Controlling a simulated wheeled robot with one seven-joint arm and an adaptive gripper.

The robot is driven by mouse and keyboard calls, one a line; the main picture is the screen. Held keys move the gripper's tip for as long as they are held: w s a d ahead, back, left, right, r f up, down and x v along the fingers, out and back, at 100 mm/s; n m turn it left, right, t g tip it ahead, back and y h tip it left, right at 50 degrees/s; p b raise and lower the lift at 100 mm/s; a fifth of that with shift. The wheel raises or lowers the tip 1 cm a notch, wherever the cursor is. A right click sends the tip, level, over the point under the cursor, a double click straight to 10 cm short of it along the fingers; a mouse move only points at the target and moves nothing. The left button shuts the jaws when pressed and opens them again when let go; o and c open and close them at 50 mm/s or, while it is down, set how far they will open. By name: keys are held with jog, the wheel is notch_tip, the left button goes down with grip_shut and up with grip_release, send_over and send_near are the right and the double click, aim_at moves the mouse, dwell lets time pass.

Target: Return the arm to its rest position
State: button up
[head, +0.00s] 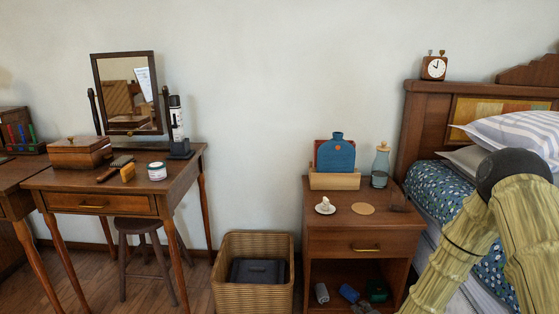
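My arm (470,235) shows at the right edge of the head view as two yellowish-green links meeting at a dark rounded joint (514,172). The joint is the highest part in view, and both links run down past the bottom of the picture. The arm stands in front of the bed and hides part of it. My gripper is outside the picture, so its state and anything in it are hidden.
A nightstand (390,228) stands left of the arm, with a small white cup (325,204) and a glass bottle (380,163) on top. A wicker basket (253,298) and a dressing table (175,180) are farther left. The bed's headboard (425,125) is behind.

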jog(key=s+a+f+n+g, duration=0.2)
jog(key=s+f, duration=0.2)
jog(key=s, duration=0.3)
jog(key=s+a+f+n+g, duration=0.2)
jog(key=s+f+n, duration=0.15)
jog(key=s, duration=0.25)
jog(key=s+a+f+n+g+p, duration=0.15)
jog(key=s+n+g, duration=0.25)
jog(key=s, duration=1.1)
jog(key=s+f+n+g+b, duration=0.15)
jog(key=s+n+g, duration=0.25)
jog(key=s, duration=1.2)
notch_tip(320, 180, up, 27)
jog(key=p, duration=2.9)
jog(key=shift+w+d+r+h, duration=0.15)
jog(key=shift+w+h, duration=0.1)
jog(key=shift+h, duration=0.05)
